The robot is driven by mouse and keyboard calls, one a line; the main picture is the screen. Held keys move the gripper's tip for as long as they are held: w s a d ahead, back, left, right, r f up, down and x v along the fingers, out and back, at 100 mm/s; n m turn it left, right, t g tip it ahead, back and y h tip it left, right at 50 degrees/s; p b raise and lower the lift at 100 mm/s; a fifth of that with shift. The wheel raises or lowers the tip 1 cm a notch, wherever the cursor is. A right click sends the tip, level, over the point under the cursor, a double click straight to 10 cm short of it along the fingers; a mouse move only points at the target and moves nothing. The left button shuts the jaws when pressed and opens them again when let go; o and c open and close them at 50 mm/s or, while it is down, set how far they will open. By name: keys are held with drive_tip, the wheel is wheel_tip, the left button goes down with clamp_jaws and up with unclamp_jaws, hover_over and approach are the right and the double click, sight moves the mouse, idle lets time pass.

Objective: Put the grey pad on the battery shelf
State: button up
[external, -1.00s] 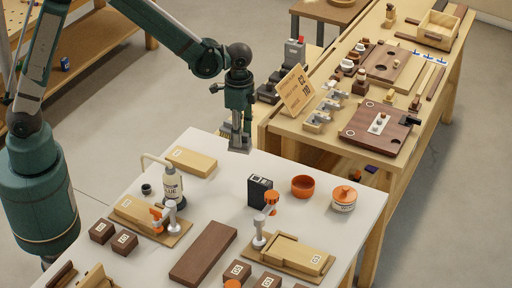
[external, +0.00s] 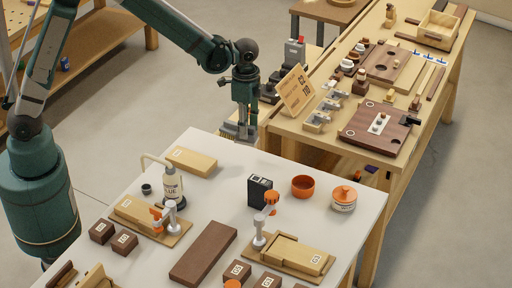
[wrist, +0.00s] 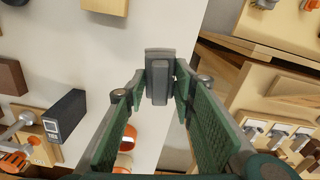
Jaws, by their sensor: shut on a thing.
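My gripper (wrist: 160,82) is shut on a grey pad (wrist: 159,64), which shows between the two fingertips in the wrist view. In the external view my gripper (external: 246,136) hangs in the air over the far edge of the white table, beside the wooden bench. The pad is small there and mostly merges with the fingers. I cannot tell for certain which thing is the battery shelf. A grey device with a red top (external: 296,50) and dark blocks stand on the bench's near-left side, behind a tilted sign (external: 297,91).
The wooden bench (external: 290,132) holds metal-fronted blocks (external: 318,122) and a dark board (external: 366,138). A gap separates table and bench.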

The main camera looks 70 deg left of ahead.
drive_tip(key=w+a+f+b, duration=0.2)
drive_tip(key=a+f, duration=0.2)
drive_tip(key=a, duration=0.9)
drive_tip(key=w+a+f+m+b, duration=0.1)
drive_tip(key=a+f, duration=0.4)
drive_tip(key=a, duration=0.9)
drive_tip(key=w+a+f+m+b, duration=0.1)
drive_tip(key=w+a+f+b, duration=0.2)
drive_tip(key=a, duration=1)
drive_tip(key=shift+w+a+f, duration=0.35)
drive_tip(key=shift+w+f, duration=0.45)
drive_tip(key=shift+w, duration=0.25)
wheel_tip(320, 180, down, 6)
drive_tip(key=b, duration=0.1)
drive_tip(key=shift+f+b, duration=0.15)
drive_tip(key=shift+b, duration=0.2)
drive_tip(key=shift+f+b, duration=0.5)
drive_tip(key=shift+f, duration=1.35)
drive_tip(key=shift+f, duration=0.2)
